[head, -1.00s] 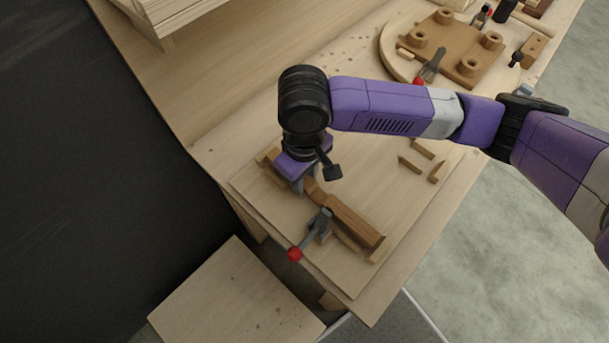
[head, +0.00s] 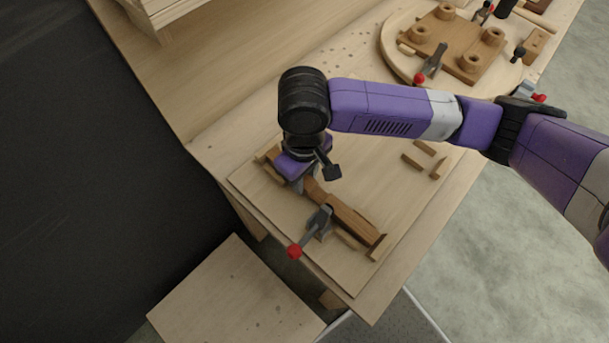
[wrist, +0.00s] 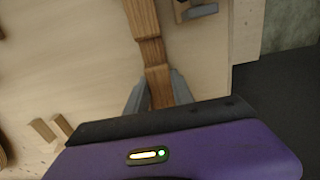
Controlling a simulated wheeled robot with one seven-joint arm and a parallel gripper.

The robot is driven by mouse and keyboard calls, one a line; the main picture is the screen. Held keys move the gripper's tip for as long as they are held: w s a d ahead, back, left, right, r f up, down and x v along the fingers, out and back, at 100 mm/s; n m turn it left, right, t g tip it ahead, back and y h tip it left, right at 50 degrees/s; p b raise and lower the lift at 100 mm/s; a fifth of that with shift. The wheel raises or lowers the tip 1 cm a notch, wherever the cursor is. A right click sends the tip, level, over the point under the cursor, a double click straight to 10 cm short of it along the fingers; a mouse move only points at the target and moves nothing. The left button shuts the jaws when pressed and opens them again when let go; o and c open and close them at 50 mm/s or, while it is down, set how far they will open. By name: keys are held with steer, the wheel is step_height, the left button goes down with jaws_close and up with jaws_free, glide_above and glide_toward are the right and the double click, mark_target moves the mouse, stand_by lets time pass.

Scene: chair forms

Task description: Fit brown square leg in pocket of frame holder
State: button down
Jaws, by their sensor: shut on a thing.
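The brown square leg (head: 355,223) lies lengthwise over the frame holder (head: 245,179), a pale board with small wooden blocks. My gripper (head: 298,186) is at the leg's upper-left part in the head view. In the wrist view my gripper (wrist: 158,90) has grey fingers on both sides of the leg (wrist: 150,50), shut on it. The leg's lower-right end is beside an end block (head: 377,248). My wrist hides much of the leg's other end, so I cannot tell how deep it sits in the pocket.
A toggle clamp (head: 318,222) with a red knob stands beside the leg's front side. A round board (head: 392,62) with a brown pegged plate (head: 455,45) is farther back. The table's front edge is close.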

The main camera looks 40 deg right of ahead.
steer(key=shift+f, duration=0.15)
steer(key=c, duration=1)
jaws_free()
steer(key=shift+r, duration=3.9)
steer(key=shift+d, duration=0.1)
